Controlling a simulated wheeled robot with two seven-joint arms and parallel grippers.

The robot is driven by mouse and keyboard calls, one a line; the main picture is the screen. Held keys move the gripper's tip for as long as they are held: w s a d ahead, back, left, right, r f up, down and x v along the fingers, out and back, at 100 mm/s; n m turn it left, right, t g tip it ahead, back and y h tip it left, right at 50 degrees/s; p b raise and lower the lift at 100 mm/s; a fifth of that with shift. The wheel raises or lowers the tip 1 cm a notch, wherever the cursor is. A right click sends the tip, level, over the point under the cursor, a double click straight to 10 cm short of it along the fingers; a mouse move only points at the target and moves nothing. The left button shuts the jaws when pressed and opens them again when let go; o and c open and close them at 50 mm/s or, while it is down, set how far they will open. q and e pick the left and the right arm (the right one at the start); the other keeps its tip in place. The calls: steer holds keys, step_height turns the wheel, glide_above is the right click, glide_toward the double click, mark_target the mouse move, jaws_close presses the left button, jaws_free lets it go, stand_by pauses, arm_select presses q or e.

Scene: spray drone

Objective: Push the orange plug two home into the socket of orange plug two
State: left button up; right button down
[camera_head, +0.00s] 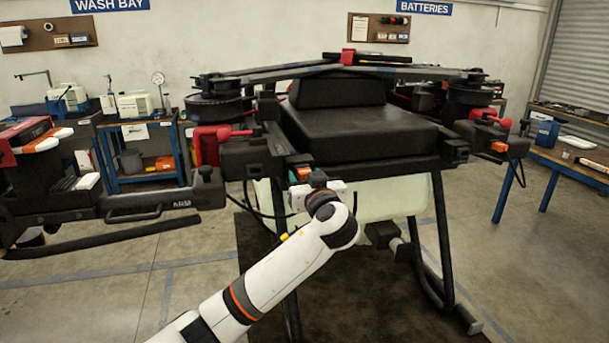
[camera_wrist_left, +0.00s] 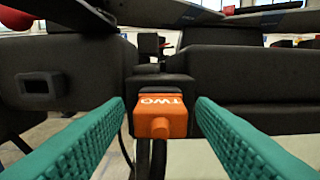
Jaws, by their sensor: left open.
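The orange plug two (camera_wrist_left: 160,117), marked TWO upside down in the left wrist view, sits at the dark block on the drone's front and sticks out towards me. Its socket (camera_wrist_left: 152,83) is mostly hidden behind the plug. How deep the plug sits I cannot tell. In the head view the orange plug (camera_head: 300,173) shows just above my left gripper (camera_head: 308,186). In the left wrist view the teal fingers are open, one on each side of the plug, with a gap on both sides. My right gripper is not in view.
The black drone (camera_head: 360,135) stands on a dark mat, with a pale tank below its body. Another orange part (camera_head: 499,147) is on its right arm. An empty rectangular opening (camera_wrist_left: 42,85) is left of the plug. A black-handled unit and workbenches stand around.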

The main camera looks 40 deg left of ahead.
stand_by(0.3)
arm_select(q)
jaws_close()
steer(key=shift+d+f, duration=0.1)
steer(key=shift+d, duration=0.05)
steer(key=shift+b+v, duration=0.4)
steer(key=shift+v, duration=2.5)
steer(key=shift+s, duration=0.1)
